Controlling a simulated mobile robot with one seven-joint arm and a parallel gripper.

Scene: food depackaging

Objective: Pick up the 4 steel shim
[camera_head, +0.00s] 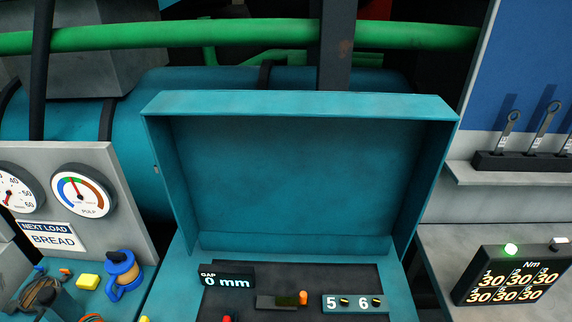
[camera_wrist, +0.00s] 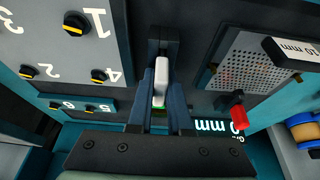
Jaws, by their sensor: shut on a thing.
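In the wrist view, my gripper (camera_wrist: 160,108) points away from the camera over the dark panel. Its two dark blue fingers are shut on a narrow pale grey piece (camera_wrist: 160,78), which shows between them. My gripper does not show in the head view.
A numbered grey plate with black and yellow knobs (camera_wrist: 98,76) lies left in the wrist view. The gap display (camera_head: 226,278) reads 0 mm, before an open teal hood (camera_head: 300,104).

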